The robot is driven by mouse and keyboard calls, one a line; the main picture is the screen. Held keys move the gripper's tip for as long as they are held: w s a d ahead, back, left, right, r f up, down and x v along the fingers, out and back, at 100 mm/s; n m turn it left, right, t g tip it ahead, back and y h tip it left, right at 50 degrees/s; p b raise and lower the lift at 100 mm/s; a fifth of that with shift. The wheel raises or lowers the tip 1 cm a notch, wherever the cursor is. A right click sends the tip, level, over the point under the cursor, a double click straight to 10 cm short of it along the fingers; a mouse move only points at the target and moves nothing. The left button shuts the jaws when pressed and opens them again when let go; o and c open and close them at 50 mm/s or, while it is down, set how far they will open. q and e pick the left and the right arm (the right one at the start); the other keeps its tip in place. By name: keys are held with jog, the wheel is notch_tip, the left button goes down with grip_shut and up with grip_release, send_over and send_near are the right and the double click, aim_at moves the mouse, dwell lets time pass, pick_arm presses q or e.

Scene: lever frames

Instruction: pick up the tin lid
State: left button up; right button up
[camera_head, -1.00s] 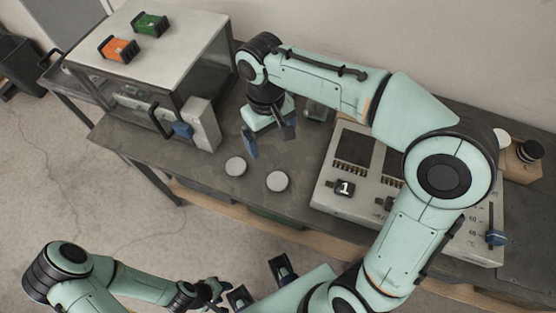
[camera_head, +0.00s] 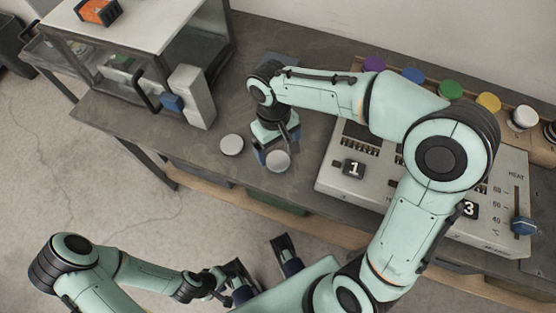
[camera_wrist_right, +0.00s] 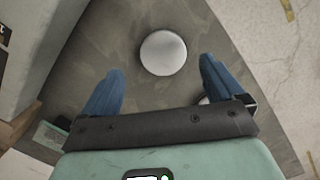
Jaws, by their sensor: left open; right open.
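Two pale grey round discs lie flat on the dark bench, a left one (camera_head: 232,145) and a right one (camera_head: 278,160); I cannot tell for certain which is the tin lid. My right gripper (camera_head: 278,143) is open, its blue fingers just behind and beside the right disc. In the right wrist view, one whole disc (camera_wrist_right: 163,52) lies ahead of the gap between the open fingers (camera_wrist_right: 162,85), apart from them. My left gripper (camera_head: 262,270) is open and empty, low in front of the bench.
A numbered grey heater panel (camera_head: 335,183) stands right, with several coloured caps (camera_head: 450,90) behind. Bare bench lies between cabinet and discs.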

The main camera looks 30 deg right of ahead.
aim_at(278, 160)
jog(key=f, duration=0.3)
jog(key=f+b, duration=0.1)
jog(key=shift+s+a+f, duration=0.15)
jog(key=shift+s+f, duration=0.15)
jog(key=shift+f, duration=0.1)
jog(key=c, duration=1.1)
jog(key=shift+r, duration=0.1)
